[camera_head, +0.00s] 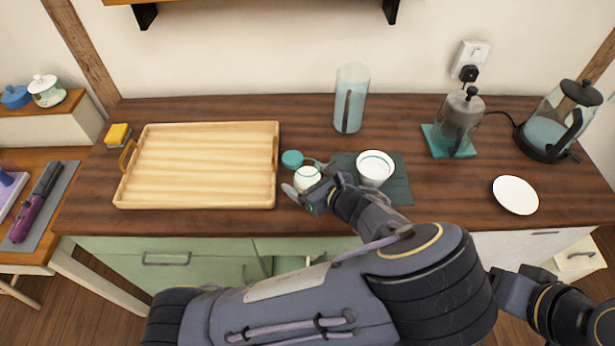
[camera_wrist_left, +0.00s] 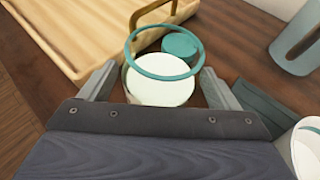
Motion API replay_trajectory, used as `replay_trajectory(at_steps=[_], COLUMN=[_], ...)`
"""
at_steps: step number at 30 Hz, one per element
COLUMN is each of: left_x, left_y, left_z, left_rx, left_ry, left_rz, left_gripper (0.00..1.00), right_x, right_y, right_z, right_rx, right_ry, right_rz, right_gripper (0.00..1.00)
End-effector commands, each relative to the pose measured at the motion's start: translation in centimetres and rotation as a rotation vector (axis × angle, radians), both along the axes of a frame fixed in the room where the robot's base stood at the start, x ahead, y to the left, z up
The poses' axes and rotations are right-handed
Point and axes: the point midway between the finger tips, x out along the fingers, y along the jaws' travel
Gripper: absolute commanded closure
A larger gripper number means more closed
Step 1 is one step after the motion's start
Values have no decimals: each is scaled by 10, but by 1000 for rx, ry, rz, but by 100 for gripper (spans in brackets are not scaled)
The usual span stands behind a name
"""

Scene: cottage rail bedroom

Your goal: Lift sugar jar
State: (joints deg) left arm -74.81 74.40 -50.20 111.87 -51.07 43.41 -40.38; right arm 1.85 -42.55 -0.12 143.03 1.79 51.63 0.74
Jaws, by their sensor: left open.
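The sugar jar (camera_head: 307,179) is a small pale jar with a teal rim ring and a round teal lid (camera_head: 292,159) just behind it. It stands on the wooden counter between the tray and a dark mat. My left gripper (camera_head: 312,187) is open, with one finger on each side of the jar. In the left wrist view the jar (camera_wrist_left: 160,90) sits between the spread fingers (camera_wrist_left: 159,84), with its teal ring and lid beyond. I cannot tell whether the fingers touch it. My right gripper (camera_head: 522,292) is low at the right, in front of the counter; its jaws are unclear.
A wooden tray (camera_head: 205,200) lies left of the jar. A tall glass pitcher (camera_head: 350,100), a French press (camera_head: 460,120), a kettle (camera_head: 556,122) and a white plate (camera_head: 515,195) are farther off.

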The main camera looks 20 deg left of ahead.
Motion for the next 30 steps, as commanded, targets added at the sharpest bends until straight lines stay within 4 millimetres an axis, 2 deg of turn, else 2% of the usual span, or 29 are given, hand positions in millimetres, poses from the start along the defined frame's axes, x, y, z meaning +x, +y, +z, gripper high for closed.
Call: replay_trajectory(at_steps=[2,14,30], left_x=[0,0,0], left_y=[0,0,-1], left_z=[0,0,9], left_rx=[0,0,0], left_ry=[0,0,-2], left_rz=[0,0,1], left_gripper=[25,76,76], right_x=[0,0,0], right_y=[0,0,0], right_z=[0,0,0], right_rx=[0,0,0], right_ry=[0,0,0], right_rz=[0,0,0], right_gripper=[17,17,17])
